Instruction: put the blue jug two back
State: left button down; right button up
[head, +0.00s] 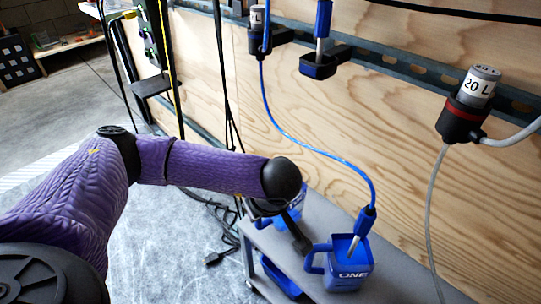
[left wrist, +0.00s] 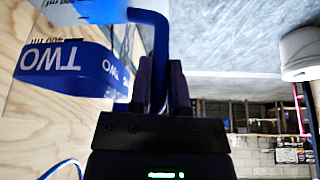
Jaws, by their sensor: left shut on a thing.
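The blue jug two (left wrist: 62,68) shows upside down at the left of the left wrist view, with "TWO" in white on its band. My left gripper (left wrist: 160,88) is shut on its blue handle. In the head view my left gripper (head: 297,234) is over the far end of the grey cart (head: 318,222) and hides most of this jug (head: 263,222). I cannot tell whether the jug touches the cart top. Blue jug one (head: 347,272) stands upright nearer on the cart, with a blue hose end in it. My right gripper is not in view.
A plywood wall behind the cart carries a metal rail, a blue-and-black bracket (head: 318,66) and a "20 L" canister (head: 470,103) with a hanging hose. A blue hose (head: 310,147) loops down to jug one. Black cables (head: 215,258) lie on the floor left of the cart.

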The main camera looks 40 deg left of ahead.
pick_arm(q)
notch_tip(320, 180, down, 4)
jog(key=shift+f+b, duration=0.1)
jog(key=shift+b, duration=0.6)
jog(key=shift+r, duration=0.3)
jog(key=shift+f, duration=0.15)
jog(key=c, duration=0.6)
grip_release()
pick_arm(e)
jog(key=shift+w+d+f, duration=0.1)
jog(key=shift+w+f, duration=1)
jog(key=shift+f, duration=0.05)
pick_arm(q)
notch_tip(320, 180, up, 3)
jog(key=p, duration=0.8)
send_near(260, 221)
jog(key=shift+s+d+r, duration=0.15)
jog(key=shift+d+r, duration=0.15)
jog(key=shift+r, duration=0.3)
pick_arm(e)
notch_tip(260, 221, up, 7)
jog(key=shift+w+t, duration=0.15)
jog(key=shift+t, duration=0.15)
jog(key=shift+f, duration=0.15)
